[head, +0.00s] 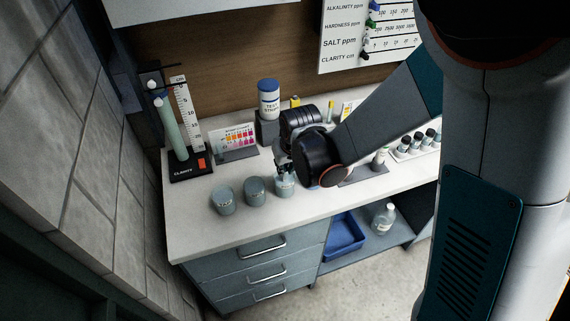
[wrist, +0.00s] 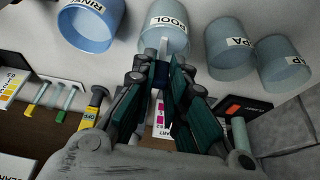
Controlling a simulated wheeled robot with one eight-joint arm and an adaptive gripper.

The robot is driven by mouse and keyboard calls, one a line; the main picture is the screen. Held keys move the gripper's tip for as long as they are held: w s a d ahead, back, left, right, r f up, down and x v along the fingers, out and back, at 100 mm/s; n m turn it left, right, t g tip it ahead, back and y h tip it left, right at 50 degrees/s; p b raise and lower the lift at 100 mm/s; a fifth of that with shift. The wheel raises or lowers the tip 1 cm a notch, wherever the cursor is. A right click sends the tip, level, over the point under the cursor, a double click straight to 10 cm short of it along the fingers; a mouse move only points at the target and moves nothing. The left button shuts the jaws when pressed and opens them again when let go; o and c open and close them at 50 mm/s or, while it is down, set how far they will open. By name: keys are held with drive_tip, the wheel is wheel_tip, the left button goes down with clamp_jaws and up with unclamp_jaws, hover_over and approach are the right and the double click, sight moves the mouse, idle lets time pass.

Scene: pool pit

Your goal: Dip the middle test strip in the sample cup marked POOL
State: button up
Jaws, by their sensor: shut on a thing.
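My gripper (wrist: 162,75) is shut on a test strip (wrist: 163,47) with a dark grip and a pale end pointing at the cups. The grey-blue cup marked POOL (wrist: 168,18) is straight ahead of the fingers in the wrist view. The strip's pale end overlaps the cup's near edge there; I cannot tell whether it is inside or how deep. In the head view my gripper (head: 284,165) is right above the POOL cup (head: 285,187), partly covering it. I cannot see which strip position this one came from.
Two similar cups (head: 223,201) (head: 255,191) stand left of POOL. A blue-rimmed RINSE cup (wrist: 91,22) is on its other side. Behind stand a test-strip bottle (head: 269,99), colour chart (head: 233,142) and clarity tube stand (head: 186,165). The counter's front edge (head: 255,239) is clear.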

drive_tip(key=shift+f, duration=0.15)
drive_tip(key=shift+f+b, duration=1.05)
drive_tip(key=shift+r, duration=0.1)
idle(1.0)
drive_tip(key=shift+r+p, duration=3.45)
drive_tip(key=shift+r, duration=1.7)
